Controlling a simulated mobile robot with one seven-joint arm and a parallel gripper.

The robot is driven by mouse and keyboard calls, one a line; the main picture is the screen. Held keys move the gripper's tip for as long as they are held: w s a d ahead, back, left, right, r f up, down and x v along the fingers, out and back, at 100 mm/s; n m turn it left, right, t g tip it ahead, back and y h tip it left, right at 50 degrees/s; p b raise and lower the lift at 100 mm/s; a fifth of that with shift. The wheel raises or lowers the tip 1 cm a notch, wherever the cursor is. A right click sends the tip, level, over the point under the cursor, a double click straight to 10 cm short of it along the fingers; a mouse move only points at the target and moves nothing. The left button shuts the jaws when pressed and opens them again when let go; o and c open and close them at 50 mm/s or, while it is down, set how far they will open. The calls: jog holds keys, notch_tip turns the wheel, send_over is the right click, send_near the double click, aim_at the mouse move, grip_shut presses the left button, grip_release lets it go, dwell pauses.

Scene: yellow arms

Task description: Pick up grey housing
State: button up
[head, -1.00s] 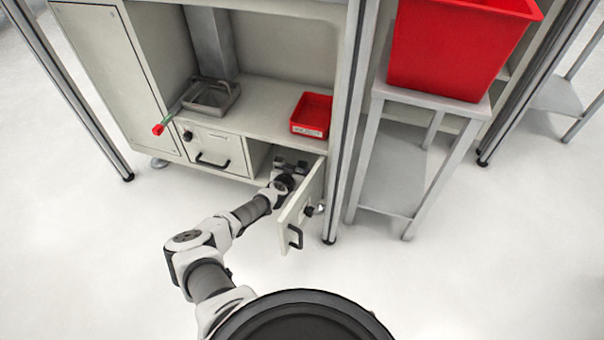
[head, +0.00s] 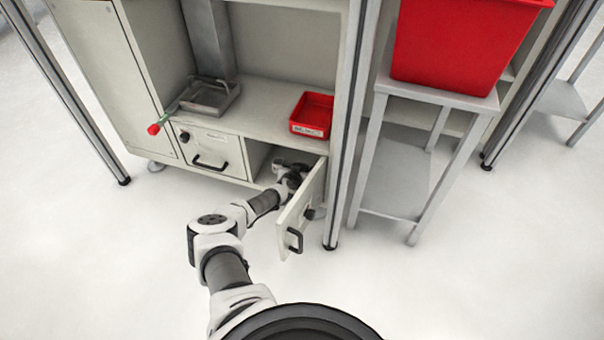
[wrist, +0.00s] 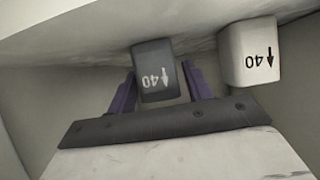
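In the wrist view, a dark grey housing (wrist: 156,71) marked with "40" and an arrow sits between the two purple fingers of my gripper (wrist: 160,80). One finger is on each side of it, with a narrow gap showing at the right finger, so the gripper looks open around it. A pale housing (wrist: 250,54) with the same marking stands just to the right, outside the right finger. In the head view my gripper (head: 290,168) reaches into the open lower compartment; the housings cannot be made out there.
The compartment's open door (head: 300,212) stands close to the right of my arm. A closed door (head: 212,152) is to the left. On the shelf above are a red tray (head: 311,115) and a grey metal tray (head: 210,98). A red bin (head: 460,45) stands on a stand at right.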

jog(key=c, duration=0.7)
jog(key=shift+r, duration=0.1)
jog(key=shift+c, duration=0.2)
